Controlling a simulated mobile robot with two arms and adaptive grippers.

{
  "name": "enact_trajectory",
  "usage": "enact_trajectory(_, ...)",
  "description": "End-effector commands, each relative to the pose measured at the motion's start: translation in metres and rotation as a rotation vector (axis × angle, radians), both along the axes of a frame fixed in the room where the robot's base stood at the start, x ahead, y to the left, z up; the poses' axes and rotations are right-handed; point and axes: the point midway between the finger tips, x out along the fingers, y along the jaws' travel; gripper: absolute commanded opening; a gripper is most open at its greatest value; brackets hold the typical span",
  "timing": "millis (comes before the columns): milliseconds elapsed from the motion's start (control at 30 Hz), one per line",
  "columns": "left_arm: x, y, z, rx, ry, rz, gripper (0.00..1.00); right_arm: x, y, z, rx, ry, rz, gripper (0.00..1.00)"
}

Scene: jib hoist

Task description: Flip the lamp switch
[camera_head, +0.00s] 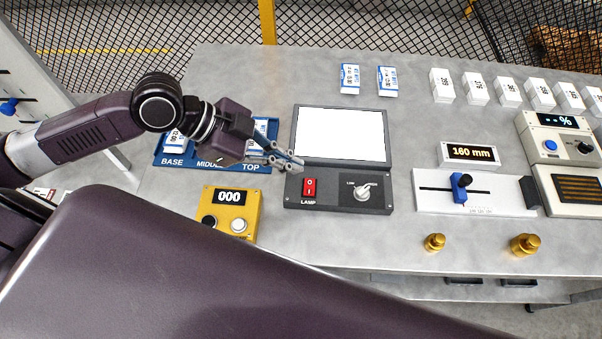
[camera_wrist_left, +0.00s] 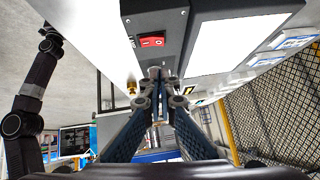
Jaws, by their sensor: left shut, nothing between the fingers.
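The lamp switch (camera_head: 309,187) is a red rocker marked I and O, above the word LAMP on a dark control box (camera_head: 335,202). It also shows in the left wrist view (camera_wrist_left: 152,42). Which side is pressed in is too small to tell. The box has a grey knob (camera_head: 363,191) to the right and a bright white lamp panel (camera_head: 340,133) behind it. My left gripper (camera_head: 296,164) is shut and empty, with its tips just behind and left of the switch. In the left wrist view its fingertips (camera_wrist_left: 158,74) are together, apart from the switch. My right gripper cannot be made out.
A yellow counter box (camera_head: 230,212) stands front left of the lamp box. A blue tray (camera_head: 205,165) with white-blue packs lies under my left arm. A slider unit (camera_head: 475,193) and brass weights (camera_head: 525,244) are to the right. Grey table is bare between them.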

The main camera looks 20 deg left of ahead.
Motion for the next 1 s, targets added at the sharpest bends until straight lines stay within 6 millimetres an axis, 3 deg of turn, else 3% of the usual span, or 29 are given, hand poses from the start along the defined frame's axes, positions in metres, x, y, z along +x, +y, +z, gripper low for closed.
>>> enact_trajectory(233,0.009,-0.022,-0.019,-0.004,0.0,0.0,0.0,0.003,0.0,0.009,0.001,-0.005,0.0,0.4)
enact_trajectory(500,0.012,-0.018,-0.055,0.0,0.004,0.001,0.0,0.003,0.001,0.018,0.001,-0.005,-0.001,0.4)
enact_trajectory(1000,0.014,-0.017,-0.065,0.002,0.0,0.0,0.0,0.003,0.004,0.015,0.004,-0.005,-0.002,0.4)
